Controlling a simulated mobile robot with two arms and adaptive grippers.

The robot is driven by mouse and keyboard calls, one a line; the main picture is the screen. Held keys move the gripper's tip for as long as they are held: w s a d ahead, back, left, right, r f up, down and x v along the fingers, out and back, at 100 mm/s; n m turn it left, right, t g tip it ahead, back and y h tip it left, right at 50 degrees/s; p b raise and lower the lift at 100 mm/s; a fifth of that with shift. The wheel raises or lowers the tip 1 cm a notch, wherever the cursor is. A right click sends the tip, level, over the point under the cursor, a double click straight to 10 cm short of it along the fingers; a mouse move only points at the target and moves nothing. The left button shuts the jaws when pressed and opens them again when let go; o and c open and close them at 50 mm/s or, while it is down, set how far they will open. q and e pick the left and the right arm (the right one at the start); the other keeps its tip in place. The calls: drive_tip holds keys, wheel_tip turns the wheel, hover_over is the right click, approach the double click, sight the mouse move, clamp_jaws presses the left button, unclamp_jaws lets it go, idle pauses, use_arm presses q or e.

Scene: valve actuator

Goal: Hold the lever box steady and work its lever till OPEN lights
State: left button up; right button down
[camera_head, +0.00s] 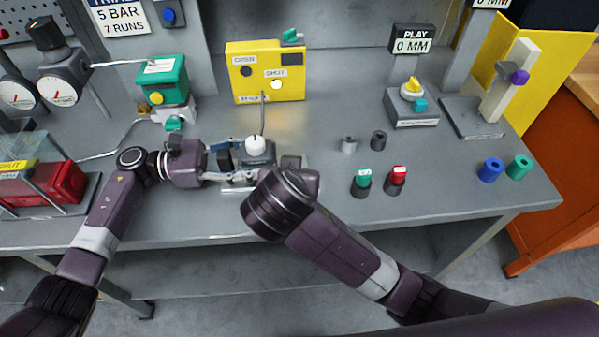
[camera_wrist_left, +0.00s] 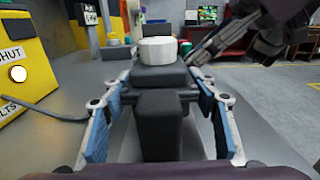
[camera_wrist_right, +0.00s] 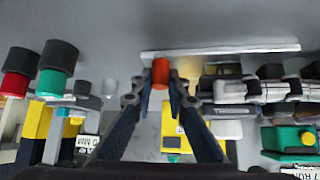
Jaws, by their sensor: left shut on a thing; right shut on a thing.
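The lever box is a dark grey block with a white round cap (camera_head: 256,145), near the front edge of the bench. My left gripper (camera_head: 236,162) comes from the left and is shut on the lever box; in the left wrist view the box (camera_wrist_left: 160,110) sits between its blue pads. The lever's orange-red end (camera_wrist_right: 160,69) shows in the right wrist view, between the tips of my right gripper (camera_wrist_right: 158,84), which is shut on it. My right wrist hides the lever in the head view. On the yellow lamp panel (camera_head: 285,70), SHUT glows white and OPEN is dark.
A cable runs from the panel to the lever box. A green box (camera_head: 162,82) and gauges stand at the left, and a red unit (camera_head: 62,182) at front left. Green-topped (camera_head: 362,180) and red-topped (camera_head: 397,178) pieces stand to the right of my right wrist.

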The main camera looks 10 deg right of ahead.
drive_tip(key=shift+f, duration=0.1)
drive_tip(key=c, duration=1.8)
unclamp_jaws()
drive_tip(key=shift+c, duration=0.2)
drive_tip(key=shift+w+d+n+y, duration=0.15)
drive_tip(key=shift+d+n+y, duration=0.6)
drive_tip(key=shift+n, duration=0.25)
drive_tip(key=d+n+y, duration=0.1)
drive_tip(key=n+y, duration=0.1)
drive_tip(key=w+d+n+y, duration=0.1)
drive_tip(key=n, duration=0.2)
drive_tip(key=shift+d+y, duration=0.2)
drive_tip(key=shift+y, duration=0.15)
drive_tip(key=w+n+g+y, duration=0.1)
drive_tip(key=n, duration=0.1)
drive_tip(key=d+n+g+y, duration=0.1)
drive_tip(key=n, duration=0.1)
drive_tip(key=shift+w+d+y, duration=0.15)
drive_tip(key=shift+w+y, duration=0.15)
drive_tip(key=shift+w, duration=0.05)
drive_tip(key=shift+w+d+n+g+y, duration=0.2)
drive_tip(key=shift+w+n+g+y, duration=0.35)
drive_tip(key=shift+n, duration=0.4)
drive_tip(key=shift+w+d+n+g+y, duration=0.15)
drive_tip(key=shift+w+n+g+y, duration=0.4)
drive_tip(key=shift+n, duration=0.4)
drive_tip(key=v, duration=1.2)
